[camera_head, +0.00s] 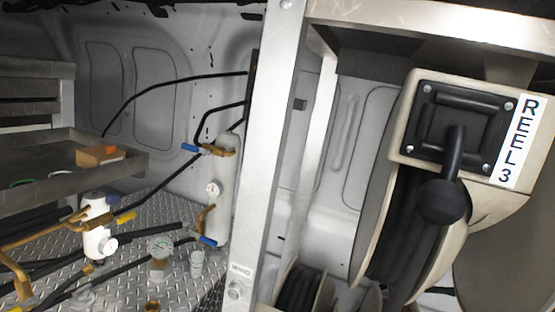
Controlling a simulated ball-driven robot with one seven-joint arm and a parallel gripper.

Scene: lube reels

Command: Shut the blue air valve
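Two blue valve handles show at the left of centre. The upper blue handle (189,148) sits on a brass fitting (218,150) near the top of a white cylinder (220,195) with a small gauge, and it points left. The lower blue handle (207,241) is at a brass fitting near the cylinder's foot and looks tilted. I cannot tell which of them is the air valve, nor whether either is open or shut. My gripper is not in view.
A metal post (275,150) stands right of the valves. Beyond it is a hose reel labelled REEL 3 (518,143). Yellow-handled valves (126,216), a white filter (97,228), gauges and black hoses crowd the tread-plate floor (150,208). A shelf (60,165) is at left.

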